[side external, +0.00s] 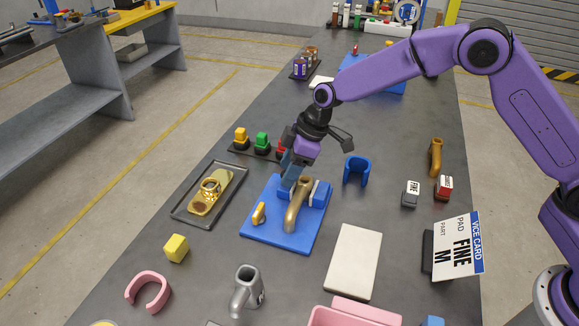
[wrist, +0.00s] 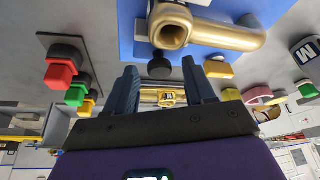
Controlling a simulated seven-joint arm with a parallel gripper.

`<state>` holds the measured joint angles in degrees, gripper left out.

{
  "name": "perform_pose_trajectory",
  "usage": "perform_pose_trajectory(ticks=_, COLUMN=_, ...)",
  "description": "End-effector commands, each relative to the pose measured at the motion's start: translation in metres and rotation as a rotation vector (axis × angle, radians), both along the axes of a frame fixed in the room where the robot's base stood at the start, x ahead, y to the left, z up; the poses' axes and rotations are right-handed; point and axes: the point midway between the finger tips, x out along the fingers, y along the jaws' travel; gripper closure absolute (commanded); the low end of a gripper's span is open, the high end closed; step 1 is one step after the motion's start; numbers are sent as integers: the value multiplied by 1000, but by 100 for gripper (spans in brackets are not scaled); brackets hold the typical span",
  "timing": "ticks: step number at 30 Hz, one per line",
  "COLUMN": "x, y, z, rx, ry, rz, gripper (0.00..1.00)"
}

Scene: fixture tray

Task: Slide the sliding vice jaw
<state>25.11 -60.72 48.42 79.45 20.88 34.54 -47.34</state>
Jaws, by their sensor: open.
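The vice stands on a blue base plate (side external: 262,232) in the side view. A bent brass pipe (side external: 297,208) stands at its middle, and a blue jaw block with a pale pad (side external: 318,194) is to the pipe's right. My gripper (side external: 288,182) is low over the plate's back left, beside the pipe, and hides that side, so I cannot make out the sliding jaw clearly. In the wrist view, my two fingers are apart with a black round knob (wrist: 160,67) just beyond their tips. The pipe (wrist: 205,32) is beyond it. A gold tab (side external: 259,213) is on the plate.
A dark tray with a brass part (side external: 205,196) lies left of the plate. Coloured knobbed blocks (side external: 262,142) stand behind. A blue U-shaped piece (side external: 356,170), a pale slab (side external: 352,262), a grey pipe (side external: 247,288) and a VICE CARD sign (side external: 457,246) are nearby.

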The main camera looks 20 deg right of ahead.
Motion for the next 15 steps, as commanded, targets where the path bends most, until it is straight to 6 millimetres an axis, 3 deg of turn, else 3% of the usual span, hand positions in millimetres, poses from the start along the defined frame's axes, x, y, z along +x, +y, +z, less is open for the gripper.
perform_pose_trajectory(ticks=4, x=0, y=0, z=0, rx=0, ry=0, rz=0, gripper=46)
perform_pose_trajectory(ticks=5, x=0, y=0, z=0, rx=0, ry=0, rz=0, gripper=53)
perform_pose_trajectory(ticks=9, x=0, y=0, z=0, rx=0, ry=0, rz=0, gripper=98)
perform_pose_trajectory(ticks=15, x=1, y=2, z=0, rx=0, ry=0, rz=1, gripper=100)
